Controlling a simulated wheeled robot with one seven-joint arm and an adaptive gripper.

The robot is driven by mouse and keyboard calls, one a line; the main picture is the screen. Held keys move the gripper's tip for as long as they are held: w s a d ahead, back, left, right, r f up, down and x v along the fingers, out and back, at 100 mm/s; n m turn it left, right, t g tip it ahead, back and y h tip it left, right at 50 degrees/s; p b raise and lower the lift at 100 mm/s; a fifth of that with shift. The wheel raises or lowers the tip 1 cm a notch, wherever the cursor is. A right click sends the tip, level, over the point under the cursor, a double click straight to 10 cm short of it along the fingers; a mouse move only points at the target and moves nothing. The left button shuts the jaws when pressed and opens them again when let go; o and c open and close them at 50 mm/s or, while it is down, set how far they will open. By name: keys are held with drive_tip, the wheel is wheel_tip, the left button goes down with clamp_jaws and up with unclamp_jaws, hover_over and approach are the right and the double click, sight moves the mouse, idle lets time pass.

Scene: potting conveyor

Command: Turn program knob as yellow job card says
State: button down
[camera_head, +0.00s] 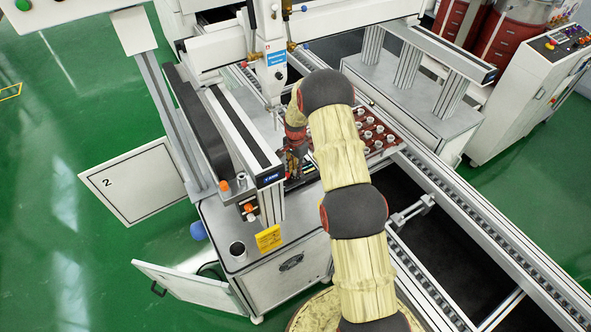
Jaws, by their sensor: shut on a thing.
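My gripper (294,168) is partly hidden behind my arm, low over the machine bed left of the pot tray. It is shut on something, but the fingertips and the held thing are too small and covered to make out. I cannot pick out the program knob for certain. A small box with orange and white controls (249,209) stands near the rail end, left of the gripper and apart from it.
A tray of small pots (372,133) lies right of my gripper. The white dispensing head (271,72) hangs just behind it. Two cabinet doors, one marked 2 (131,181), stand open at left. A conveyor rail (480,205) runs at right.

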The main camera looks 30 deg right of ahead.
drive_tip(key=shift+f+m, duration=0.1)
drive_tip(key=shift+m, duration=0.2)
drive_tip(key=m+b, duration=0.2)
drive_tip(key=shift+m, duration=0.4)
drive_tip(key=m+b, duration=0.2)
drive_tip(key=m, duration=0.2)
drive_tip(key=shift+b, duration=0.3)
drive_tip(key=m+b, duration=0.1)
drive_tip(key=m, duration=0.3)
drive_tip(key=shift+m+b, duration=0.6)
drive_tip(key=shift+m, duration=1.3)
drive_tip(key=shift+w, duration=0.1)
drive_tip(key=c, duration=1.7)
unclamp_jaws()
drive_tip(key=shift+o, duration=0.2)
